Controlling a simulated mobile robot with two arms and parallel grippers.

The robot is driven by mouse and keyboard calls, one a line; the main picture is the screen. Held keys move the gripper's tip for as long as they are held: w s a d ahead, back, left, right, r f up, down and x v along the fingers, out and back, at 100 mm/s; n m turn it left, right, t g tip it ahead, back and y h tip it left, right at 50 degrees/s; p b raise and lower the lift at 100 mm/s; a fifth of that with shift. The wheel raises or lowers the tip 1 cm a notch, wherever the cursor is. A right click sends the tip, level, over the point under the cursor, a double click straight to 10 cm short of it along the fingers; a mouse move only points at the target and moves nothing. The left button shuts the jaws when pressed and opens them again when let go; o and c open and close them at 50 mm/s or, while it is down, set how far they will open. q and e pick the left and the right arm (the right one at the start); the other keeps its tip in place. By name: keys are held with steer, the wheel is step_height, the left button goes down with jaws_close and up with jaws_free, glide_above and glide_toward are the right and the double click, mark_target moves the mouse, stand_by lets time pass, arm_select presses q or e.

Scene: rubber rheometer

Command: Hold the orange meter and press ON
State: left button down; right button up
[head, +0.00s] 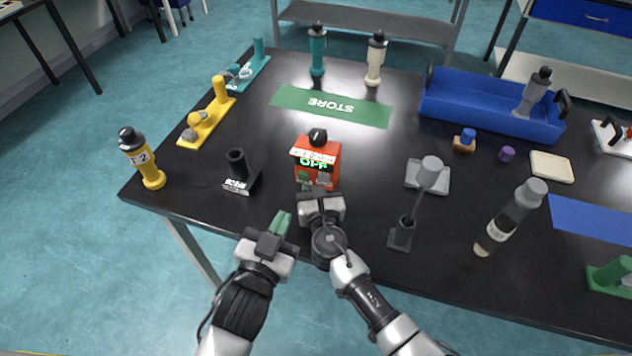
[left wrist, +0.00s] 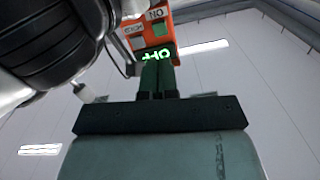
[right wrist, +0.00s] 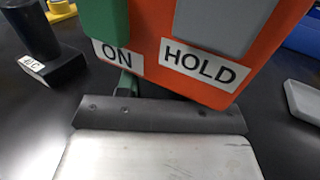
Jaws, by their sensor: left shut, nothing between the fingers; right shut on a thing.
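In the right wrist view the meter (right wrist: 262,70) fills the top, with an ON label under a green part and a HOLD label under a grey part. My left gripper (head: 283,220) is shut and empty, left of and nearer than the meter, apart from it. Its closed fingers (left wrist: 158,76) show below the meter (left wrist: 185,14) in the left wrist view.
A black holder (head: 240,180) stands left of the meter, and a grey stand (head: 402,235) to its right. A yellow bottle (head: 142,160) is at the left edge. A green STORE mat (head: 290,100) lies clear behind. A blue tray (head: 470,108) is at the back right.

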arm_select(q)
steer(key=m+g+h, duration=0.5)
steer(key=m+h, duration=0.9)
steer(key=m, duration=1.4)
glide_toward(318, 175)
steer(key=shift+x, duration=2.2)
steer(key=shift+d, duration=0.1)
steer(key=shift+w+d, duration=0.15)
steer(key=shift+w, duration=0.15)
